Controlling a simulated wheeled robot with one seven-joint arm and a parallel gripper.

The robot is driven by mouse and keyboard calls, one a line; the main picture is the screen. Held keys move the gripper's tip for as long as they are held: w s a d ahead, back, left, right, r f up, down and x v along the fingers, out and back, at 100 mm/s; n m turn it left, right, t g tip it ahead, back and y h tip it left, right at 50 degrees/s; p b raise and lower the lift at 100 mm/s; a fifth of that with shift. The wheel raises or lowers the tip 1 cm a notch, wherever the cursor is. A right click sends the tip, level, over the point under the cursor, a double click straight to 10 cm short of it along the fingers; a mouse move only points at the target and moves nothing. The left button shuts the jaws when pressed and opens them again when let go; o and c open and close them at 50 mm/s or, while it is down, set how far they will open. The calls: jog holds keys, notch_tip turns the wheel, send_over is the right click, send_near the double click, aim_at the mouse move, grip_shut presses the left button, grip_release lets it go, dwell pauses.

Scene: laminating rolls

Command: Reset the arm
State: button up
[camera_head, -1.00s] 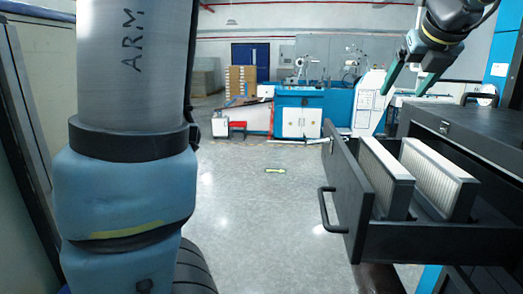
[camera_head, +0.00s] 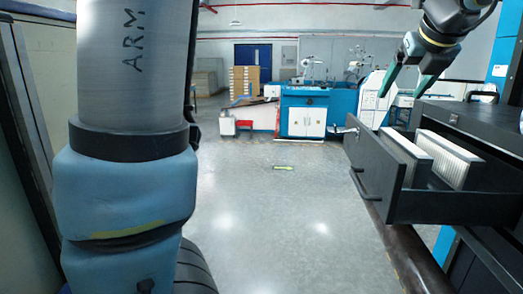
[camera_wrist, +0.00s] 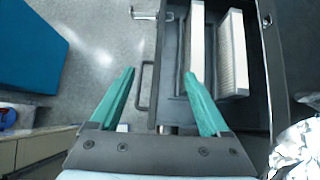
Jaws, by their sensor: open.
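My gripper (camera_head: 404,88) is raised above the open drawer at the upper right of the head view. Its two green fingers are spread apart with nothing between them. In the wrist view the open gripper (camera_wrist: 160,82) points toward the black drawer (camera_wrist: 171,60) and its handle (camera_wrist: 146,86). In the head view the drawer (camera_head: 372,165) is pulled out of a black cabinet, with its handle (camera_head: 363,188) on the front. Two white filter-like blocks in dark frames, one on the left (camera_head: 405,143) and one on the right (camera_head: 450,154), stand in the drawer.
The black cabinet top (camera_head: 468,118) lies at the right. A blue and white machine (camera_head: 305,112) stands at the back. Stacked boxes (camera_head: 244,84) are behind it to the left. The grey floor (camera_head: 270,215) in the middle is clear.

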jog(key=w+a+f+n+g+y+b, duration=0.1)
jog(key=w+a+f+n+g+b, duration=0.15)
jog(key=a+f+n, duration=0.7)
jog(key=w+a+f+n+g+y+b, duration=0.1)
jog(key=w+a+f+n+g+b, duration=0.15)
jog(key=a+f+n, duration=0.7)
jog(key=s+a+f+n+g+b, duration=0.1)
jog(key=s+a+f+n+b, duration=0.1)
jog(key=a+f+n, duration=0.6)
jog(key=s+a+f+n+g+h+b, duration=0.1)
jog(key=s+a+f+n+b, duration=0.1)
jog(key=s+a+f+n, duration=0.3)
notch_tip(320, 180, down, 6)
jog(key=a+n, duration=0.2)
jog(key=n, duration=0.2)
jog(key=shift+s+a+b, duration=0.15)
jog(key=shift+a+b, duration=0.2)
jog(key=shift+a, duration=0.05)
jog(key=shift+c, duration=0.2)
